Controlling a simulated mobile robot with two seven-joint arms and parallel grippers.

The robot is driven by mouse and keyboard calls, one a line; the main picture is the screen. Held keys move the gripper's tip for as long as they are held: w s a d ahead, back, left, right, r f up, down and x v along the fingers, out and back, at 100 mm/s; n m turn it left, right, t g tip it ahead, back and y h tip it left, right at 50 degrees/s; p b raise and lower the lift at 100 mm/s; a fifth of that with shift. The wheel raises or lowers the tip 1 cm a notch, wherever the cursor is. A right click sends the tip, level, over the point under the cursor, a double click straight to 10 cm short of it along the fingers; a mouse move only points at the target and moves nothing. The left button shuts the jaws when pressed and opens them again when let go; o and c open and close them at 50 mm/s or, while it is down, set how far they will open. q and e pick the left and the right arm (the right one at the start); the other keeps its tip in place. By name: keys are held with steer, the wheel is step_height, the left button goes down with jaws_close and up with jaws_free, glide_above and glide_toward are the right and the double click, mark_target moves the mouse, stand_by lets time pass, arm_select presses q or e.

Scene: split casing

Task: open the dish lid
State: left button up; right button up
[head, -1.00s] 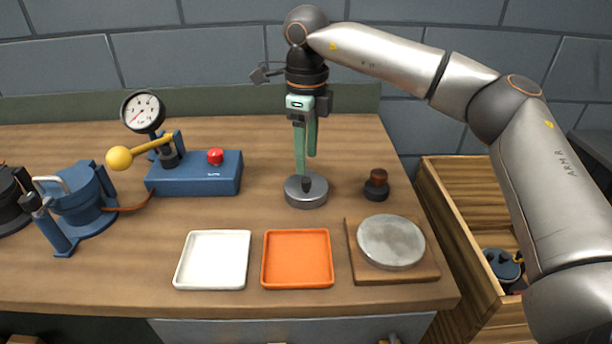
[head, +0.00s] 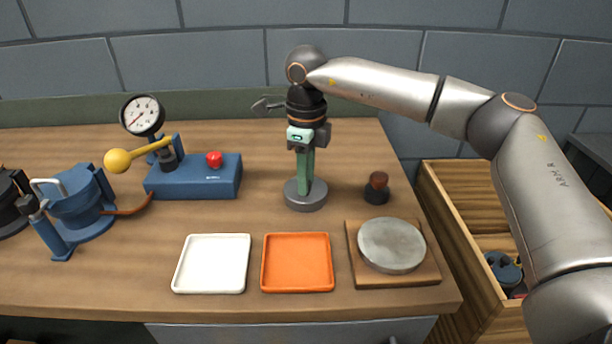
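A small round grey metal dish (head: 306,203) stands on the wooden table, right of the table's middle. Its dark lid knob, seen a second ago, is now hidden behind the green fingers. My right gripper (head: 305,187) points straight down over the dish, with its fingertips at the height of the knob. The two fingers overlap from this side, so I cannot tell whether they are closed on the knob. The lid sits level on the dish. My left gripper is out of view.
A white tray (head: 178,289) and an orange tray (head: 297,289) lie in front, beside a grey disc (head: 391,245) on a wooden board. A brown-topped knob (head: 377,187) stands right of the dish. A blue gauge device (head: 195,180) is left. A wooden drawer (head: 460,262) is at right.

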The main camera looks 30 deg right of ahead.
jaws_close()
stand_by(0.9)
